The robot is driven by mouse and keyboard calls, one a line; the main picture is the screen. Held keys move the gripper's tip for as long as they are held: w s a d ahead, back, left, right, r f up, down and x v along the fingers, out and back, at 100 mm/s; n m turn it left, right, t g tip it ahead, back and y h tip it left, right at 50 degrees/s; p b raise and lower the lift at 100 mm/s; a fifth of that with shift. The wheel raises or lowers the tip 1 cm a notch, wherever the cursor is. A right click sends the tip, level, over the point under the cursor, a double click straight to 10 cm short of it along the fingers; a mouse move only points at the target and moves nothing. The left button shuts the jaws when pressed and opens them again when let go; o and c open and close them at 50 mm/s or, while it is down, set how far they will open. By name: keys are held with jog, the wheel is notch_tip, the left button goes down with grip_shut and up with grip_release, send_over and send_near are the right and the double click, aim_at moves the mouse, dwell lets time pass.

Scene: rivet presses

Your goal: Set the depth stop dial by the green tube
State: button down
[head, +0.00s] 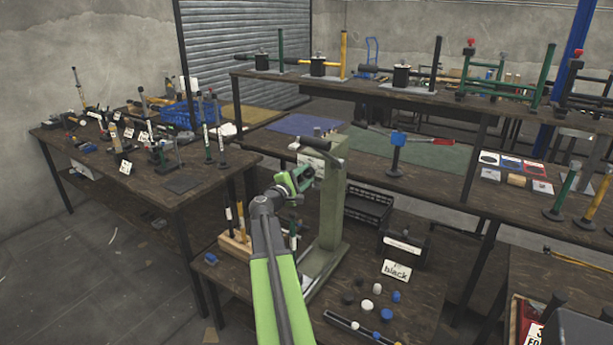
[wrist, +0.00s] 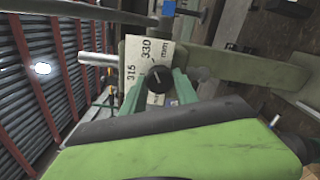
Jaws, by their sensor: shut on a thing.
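The green press (head: 329,205) stands on the near lower table. A white scale plate (wrist: 147,62) on it reads 315 and 330 mm and carries the black depth stop dial (wrist: 158,78). My gripper (head: 306,174) is at the upper part of the press; its green fingers, also seen in the wrist view (wrist: 161,85), are shut on the dial from both sides. The fingers hide part of the dial and scale; the exact setting is unclear. An upright green tube (head: 281,50) stands on the upper shelf beside a yellow tube (head: 343,55) and a black tube (head: 436,64).
A card reading black (head: 396,271) stands on the press table near loose blue, white and black caps (head: 377,289). A wooden block (head: 235,248) with upright tubes is left of the press. A dark bin (head: 404,248) is at its right. The left table (head: 100,150) is crowded.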

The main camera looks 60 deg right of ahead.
jog(key=shift+s+f, duration=0.1)
jog(key=shift+s, duration=0.05)
dwell(0.3)
jog(key=c, duration=0.9)
grip_release()
jog(key=shift+a, duration=0.1)
jog(key=shift+c, duration=0.2)
jog(key=a, duration=1.7)
jog(key=shift+a, duration=0.2)
